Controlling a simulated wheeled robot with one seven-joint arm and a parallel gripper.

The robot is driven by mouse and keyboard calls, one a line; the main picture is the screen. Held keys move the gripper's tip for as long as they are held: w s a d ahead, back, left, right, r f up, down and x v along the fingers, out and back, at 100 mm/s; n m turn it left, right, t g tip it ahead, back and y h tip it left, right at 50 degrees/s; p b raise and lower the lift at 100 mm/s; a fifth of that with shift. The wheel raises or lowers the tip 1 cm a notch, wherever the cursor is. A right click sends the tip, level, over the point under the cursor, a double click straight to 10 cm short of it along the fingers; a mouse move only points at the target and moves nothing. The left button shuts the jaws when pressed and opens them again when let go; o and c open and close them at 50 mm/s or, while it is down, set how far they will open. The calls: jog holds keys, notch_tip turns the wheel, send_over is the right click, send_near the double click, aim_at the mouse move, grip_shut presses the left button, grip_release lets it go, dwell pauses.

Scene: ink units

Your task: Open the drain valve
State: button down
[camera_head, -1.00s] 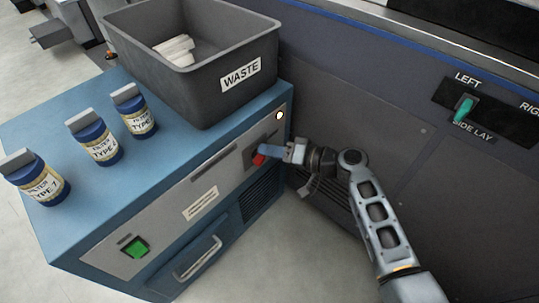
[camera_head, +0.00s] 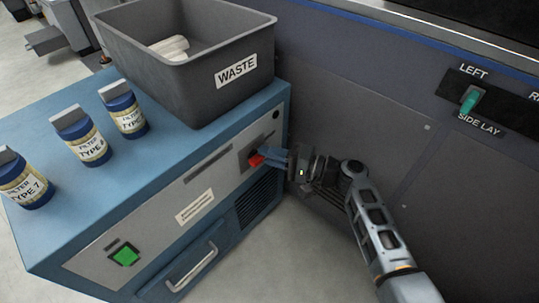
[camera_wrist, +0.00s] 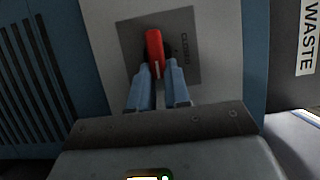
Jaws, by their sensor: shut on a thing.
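The red valve handle (camera_head: 256,160) sits on a grey plate on the front panel of the blue unit, near its right end. In the wrist view the red handle (camera_wrist: 154,48) stands out in front of its plate (camera_wrist: 188,35), where a sideways label seems to read CLOSED. My gripper (camera_head: 268,156) reaches it from the right. Its two blue fingers (camera_wrist: 157,75) are shut on the lower part of the handle, one on each side. The fingers hide part of the handle and plate.
A grey WASTE bin (camera_head: 188,80) with pale contents stands on the blue unit (camera_head: 120,180), beside several filter bottles (camera_head: 84,140). A green button (camera_head: 125,256) and a drawer handle (camera_head: 192,268) are on the front. A dark machine wall (camera_head: 350,110) is close behind my arm.

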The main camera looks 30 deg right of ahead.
jog(key=shift+f, duration=0.1)
dwell(0.3)
jog(key=c, duration=1.1)
grip_release()
jog(key=shift+p+v, duration=0.85)
jog(key=shift+v, duration=3.1)
jog(key=shift+a, duration=0.1)
